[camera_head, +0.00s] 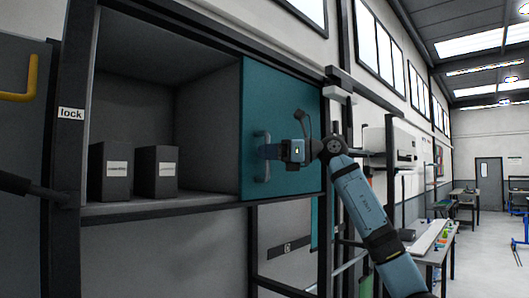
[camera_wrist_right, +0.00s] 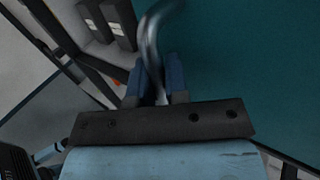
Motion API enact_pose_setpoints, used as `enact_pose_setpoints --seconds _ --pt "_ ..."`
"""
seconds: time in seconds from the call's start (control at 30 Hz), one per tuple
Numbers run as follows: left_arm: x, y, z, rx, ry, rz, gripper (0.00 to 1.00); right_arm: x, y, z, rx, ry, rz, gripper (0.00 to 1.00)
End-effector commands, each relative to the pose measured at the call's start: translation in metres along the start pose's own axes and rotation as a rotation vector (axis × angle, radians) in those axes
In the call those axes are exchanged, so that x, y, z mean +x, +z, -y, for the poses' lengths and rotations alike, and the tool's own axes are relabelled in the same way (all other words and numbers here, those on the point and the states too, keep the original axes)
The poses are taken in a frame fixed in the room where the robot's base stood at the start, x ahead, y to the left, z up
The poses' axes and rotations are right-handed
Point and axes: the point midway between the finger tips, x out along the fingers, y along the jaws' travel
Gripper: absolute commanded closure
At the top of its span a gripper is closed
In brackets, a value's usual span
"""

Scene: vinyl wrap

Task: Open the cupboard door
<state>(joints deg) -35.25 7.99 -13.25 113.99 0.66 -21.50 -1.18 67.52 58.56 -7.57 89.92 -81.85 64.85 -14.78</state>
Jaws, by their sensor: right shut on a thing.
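The cupboard (camera_head: 135,92) has a dark frame, and its left part stands open to view. A teal door panel (camera_head: 285,95) covers the right part. It carries a curved metal handle (camera_head: 261,170) near its left edge, and this handle also shows in the right wrist view (camera_wrist_right: 152,45). My right gripper (camera_head: 268,152) is at the handle. In the right wrist view its blue fingers (camera_wrist_right: 158,82) are shut around the lower part of the handle. My left gripper is not in view.
Two dark boxes with white labels, a left one (camera_head: 110,172) and a right one (camera_head: 155,172), stand on the cupboard shelf. A "lock" label (camera_head: 71,114) is on the left post. A yellow handle (camera_head: 30,85) is at far left. Workbenches (camera_head: 432,240) stand at right beside open floor.

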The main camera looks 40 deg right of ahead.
Motion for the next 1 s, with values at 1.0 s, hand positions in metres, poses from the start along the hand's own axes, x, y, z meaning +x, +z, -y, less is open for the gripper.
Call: enact_pose_setpoints --seconds 1.0 --pt "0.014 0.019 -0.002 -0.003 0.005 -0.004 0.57 -0.079 -0.003 0.002 0.0 -0.009 0.003 0.61"
